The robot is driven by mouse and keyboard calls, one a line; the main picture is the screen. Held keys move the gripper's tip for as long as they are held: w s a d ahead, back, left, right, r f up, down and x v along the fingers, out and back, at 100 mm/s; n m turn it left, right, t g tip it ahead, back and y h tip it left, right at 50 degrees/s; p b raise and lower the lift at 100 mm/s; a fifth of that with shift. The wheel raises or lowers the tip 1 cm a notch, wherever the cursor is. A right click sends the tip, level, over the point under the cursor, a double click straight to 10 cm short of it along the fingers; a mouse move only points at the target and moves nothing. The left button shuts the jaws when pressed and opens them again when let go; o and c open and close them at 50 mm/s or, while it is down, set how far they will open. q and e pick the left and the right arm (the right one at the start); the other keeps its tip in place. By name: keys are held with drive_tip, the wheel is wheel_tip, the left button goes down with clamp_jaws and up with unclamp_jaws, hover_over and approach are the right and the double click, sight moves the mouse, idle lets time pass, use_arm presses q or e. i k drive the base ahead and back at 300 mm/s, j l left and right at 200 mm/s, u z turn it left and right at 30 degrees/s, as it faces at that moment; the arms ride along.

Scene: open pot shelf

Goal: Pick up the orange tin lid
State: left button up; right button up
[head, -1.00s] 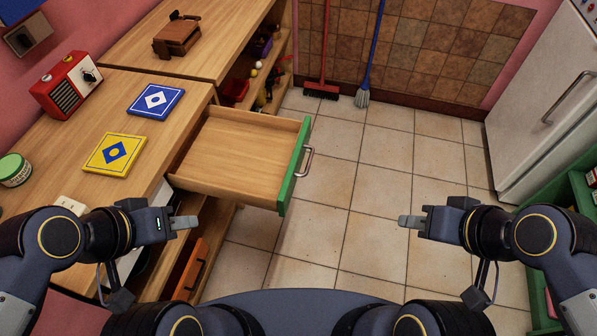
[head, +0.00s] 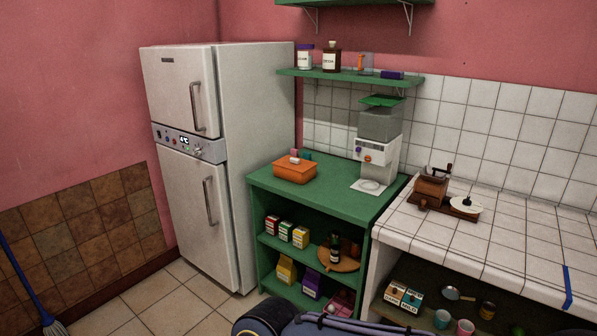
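An orange tin (head: 295,173) stands on the top of the green open shelf unit (head: 340,200), close to the fridge side. I cannot clearly tell the lid from the body at this size. A small teal piece (head: 307,155) shows just behind the tin. Neither of my grippers is in this view; only dark parts of my own body show at the bottom edge.
A white fridge (head: 222,170) stands left of the green unit. A dispenser with a clear hopper (head: 378,140) stands right of the tin. A green wall shelf (head: 350,79) with bottles hangs above. A tiled counter (head: 480,245) with a coffee grinder (head: 430,188) is at right.

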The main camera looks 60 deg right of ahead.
sight(295, 163)
drive_tip(key=z, duration=2.05)
drive_tip(key=l+z, duration=0.1)
drive_tip(key=i+l+u, duration=0.15)
drive_tip(key=l, duration=0.3)
drive_tip(key=i+l+u, duration=0.15)
drive_tip(key=l, duration=0.35)
drive_tip(key=z, duration=0.75)
drive_tip(key=i+j+z, duration=0.6)
drive_tip(key=j, duration=0.2)
drive_tip(key=i+j+z, duration=0.3)
drive_tip(key=j, duration=0.2)
drive_tip(key=i+j, duration=0.15)
drive_tip(key=j, duration=0.2)
drive_tip(key=i+j, duration=0.1)
drive_tip(key=j, duration=0.2)
drive_tip(key=i+j, duration=0.15)
drive_tip(key=j, duration=0.2)
drive_tip(key=i+j, duration=0.15)
drive_tip(key=j, duration=0.2)
drive_tip(key=i+j+z, duration=0.1)
drive_tip(key=j, duration=0.2)
